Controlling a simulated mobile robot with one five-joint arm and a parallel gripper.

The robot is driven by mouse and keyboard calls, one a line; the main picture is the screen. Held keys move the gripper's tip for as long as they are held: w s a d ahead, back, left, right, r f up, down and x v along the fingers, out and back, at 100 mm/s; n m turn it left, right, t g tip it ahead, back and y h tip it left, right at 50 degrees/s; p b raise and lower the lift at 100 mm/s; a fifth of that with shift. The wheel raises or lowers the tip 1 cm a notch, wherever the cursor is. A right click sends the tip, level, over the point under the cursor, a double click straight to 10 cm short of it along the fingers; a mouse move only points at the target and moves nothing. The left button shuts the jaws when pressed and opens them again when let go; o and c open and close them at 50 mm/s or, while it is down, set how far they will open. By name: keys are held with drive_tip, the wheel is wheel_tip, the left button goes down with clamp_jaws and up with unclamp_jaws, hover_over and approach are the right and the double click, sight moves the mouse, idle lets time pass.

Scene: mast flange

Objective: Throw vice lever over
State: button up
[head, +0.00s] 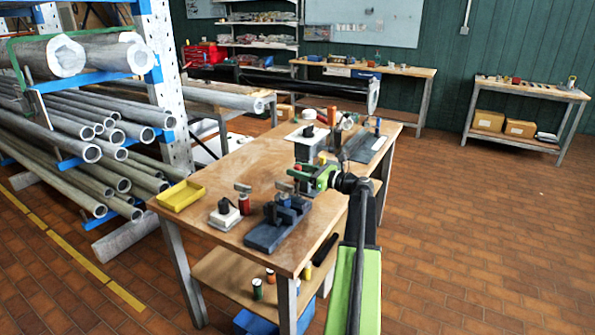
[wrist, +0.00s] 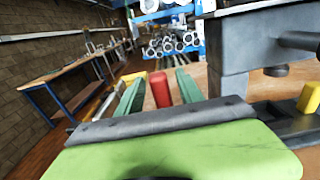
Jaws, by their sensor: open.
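A blue-grey vice (head: 268,236) stands on the near part of the wooden workbench. My green gripper (head: 303,178) is just above and behind it, reaching in from the right. In the wrist view my gripper (wrist: 158,92) is open, with its two green fingers apart. A red upright piece (wrist: 160,90) shows between the fingers, with gaps on both sides; it looks like a lever grip. I cannot tell whether it belongs to the vice. A large grey metal body (wrist: 240,60) fills the right of the wrist view.
On the workbench (head: 235,175) are a yellow tray (head: 181,196), a white block with a black knob (head: 224,215) and a red cylinder (head: 244,203) left of the vice. Pipe racks (head: 90,130) stand at the left. The floor (head: 470,230) at the right is clear.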

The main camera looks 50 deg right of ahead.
drive_tip(key=shift+w+a, duration=0.1)
drive_tip(key=shift+w, duration=0.05)
clamp_jaws()
idle(1.4)
